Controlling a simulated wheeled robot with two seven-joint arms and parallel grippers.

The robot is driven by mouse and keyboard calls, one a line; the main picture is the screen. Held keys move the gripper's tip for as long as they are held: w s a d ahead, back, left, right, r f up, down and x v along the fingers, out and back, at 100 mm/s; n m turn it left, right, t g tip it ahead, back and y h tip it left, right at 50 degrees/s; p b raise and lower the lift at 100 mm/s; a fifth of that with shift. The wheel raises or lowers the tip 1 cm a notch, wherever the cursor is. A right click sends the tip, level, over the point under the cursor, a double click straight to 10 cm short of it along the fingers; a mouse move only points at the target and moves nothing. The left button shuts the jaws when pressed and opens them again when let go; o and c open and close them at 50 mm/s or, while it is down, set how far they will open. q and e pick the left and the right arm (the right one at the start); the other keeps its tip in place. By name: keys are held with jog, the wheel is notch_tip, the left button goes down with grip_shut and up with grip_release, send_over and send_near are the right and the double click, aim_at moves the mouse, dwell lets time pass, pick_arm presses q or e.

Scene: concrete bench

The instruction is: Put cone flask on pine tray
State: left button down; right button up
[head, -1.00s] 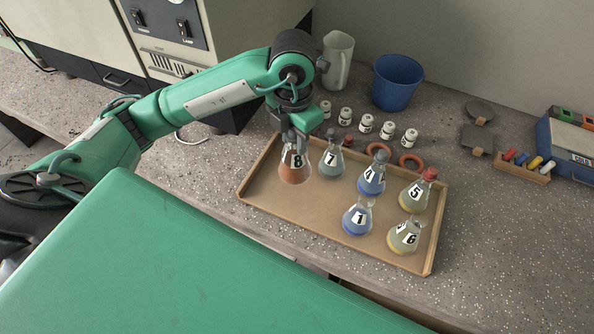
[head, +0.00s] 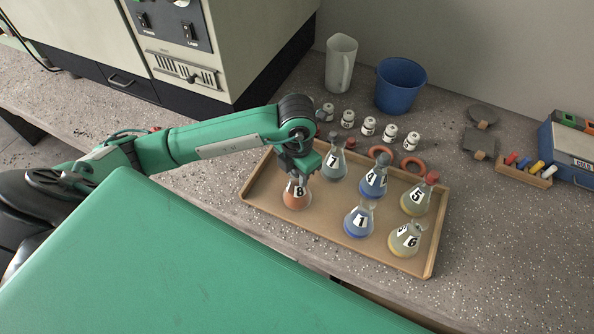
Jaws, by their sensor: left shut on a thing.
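The cone flask labelled 8 (head: 296,197), with orange liquid, is upright at the left part of the pine tray (head: 385,258). My left gripper (head: 298,174) comes down over it from above and is shut on its neck, which the gripper hides. The flask's base looks to be at the tray floor; whether it bears its full weight there I cannot tell. Other flasks stand on the tray: 7 (head: 334,163), 4 (head: 373,183), 1 (head: 359,222), 5 (head: 416,200) and 6 (head: 405,241). My right gripper is not in view.
Several small white-labelled jars (head: 369,127) stand in a row behind the tray. A clear jug (head: 341,65) and a blue bucket (head: 399,86) stand farther back. Red rings (head: 412,163) lie by the tray's back edge. The tray's front left floor is bare.

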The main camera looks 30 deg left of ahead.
pick_arm(q)
jog(key=shift+f, duration=0.15)
jog(key=c, duration=1.1)
grip_release()
jog(key=shift+o, duration=0.4)
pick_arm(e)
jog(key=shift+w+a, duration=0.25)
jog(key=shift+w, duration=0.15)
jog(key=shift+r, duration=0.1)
pick_arm(q)
jog(key=shift+r, duration=0.35)
notch_tip(320, 180, up, 11)
jog(key=shift+f+b, duration=0.15)
jog(key=shift+b, duration=0.2)
jog(key=shift+r, duration=0.5)
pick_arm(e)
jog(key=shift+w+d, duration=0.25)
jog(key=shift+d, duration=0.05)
